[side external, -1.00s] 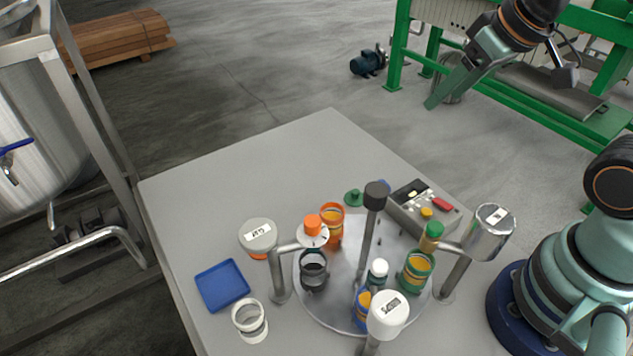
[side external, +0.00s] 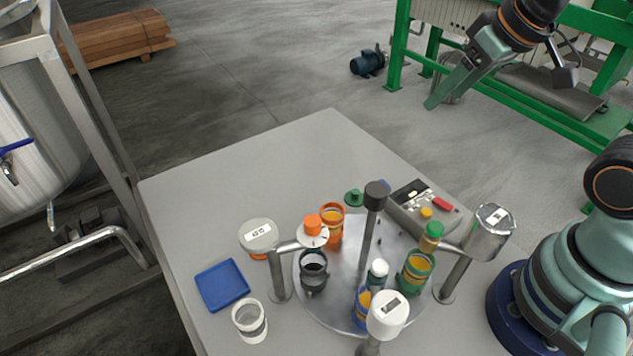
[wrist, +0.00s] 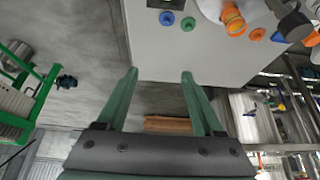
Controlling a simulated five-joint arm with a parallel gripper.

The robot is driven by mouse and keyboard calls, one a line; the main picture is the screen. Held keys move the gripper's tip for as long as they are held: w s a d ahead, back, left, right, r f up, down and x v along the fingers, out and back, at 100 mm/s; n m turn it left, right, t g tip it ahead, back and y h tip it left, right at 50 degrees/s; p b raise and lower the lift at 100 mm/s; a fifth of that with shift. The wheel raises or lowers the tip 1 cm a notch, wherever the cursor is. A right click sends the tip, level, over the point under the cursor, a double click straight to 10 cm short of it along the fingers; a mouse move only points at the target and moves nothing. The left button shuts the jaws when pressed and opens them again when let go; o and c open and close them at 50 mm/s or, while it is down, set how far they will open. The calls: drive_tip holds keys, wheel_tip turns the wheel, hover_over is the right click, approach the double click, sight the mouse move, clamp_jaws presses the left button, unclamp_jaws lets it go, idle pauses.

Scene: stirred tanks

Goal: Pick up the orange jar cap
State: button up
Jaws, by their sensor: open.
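In the side view, an orange piece (side external: 259,257) shows low under a round grey-topped head, which hides most of it. In the wrist view a small orange cap (wrist: 257,33) lies flat on the table; this appears to be the same thing. My gripper (side external: 434,104) is open and empty, high and well away from these, beyond the table's right side.
A metal turntable (side external: 340,290) carries several jars, with posts and heads around it. A blue tray (side external: 222,285) and white ring (side external: 250,320) lie left. Green (side external: 354,198) and blue (side external: 383,185) caps lie behind. A control box (side external: 420,208) stands right. The table's far area is clear.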

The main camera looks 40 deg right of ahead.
idle(0.4)
drive_tip(key=shift+c, duration=0.9)
